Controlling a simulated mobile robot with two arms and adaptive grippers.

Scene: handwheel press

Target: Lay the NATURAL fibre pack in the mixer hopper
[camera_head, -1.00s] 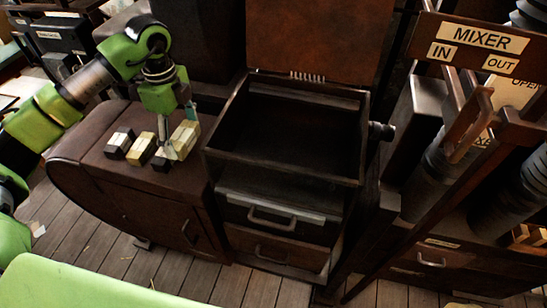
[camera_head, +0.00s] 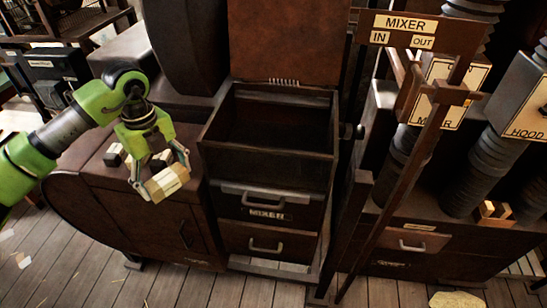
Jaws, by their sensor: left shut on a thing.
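My left gripper (camera_head: 163,176) is shut on a pale cream fibre pack (camera_head: 170,184), held tilted above the front edge of the brown cabinet top. Any label on the pack is too small to read, so I cannot confirm it is the NATURAL one. The mixer hopper (camera_head: 262,156) is the open dark box to the right of the gripper, with its lid (camera_head: 284,42) raised at the back. Its visible inside looks empty. The pack is outside the hopper, left of its left wall. My right gripper is out of view.
Another pack (camera_head: 114,155) with dark and pale parts stands on the brown cabinet (camera_head: 88,168), behind the gripper; others there are partly hidden. Drawers marked MIXER (camera_head: 266,212) sit below the hopper. A post with a MIXER IN/OUT sign (camera_head: 405,24) stands to the right.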

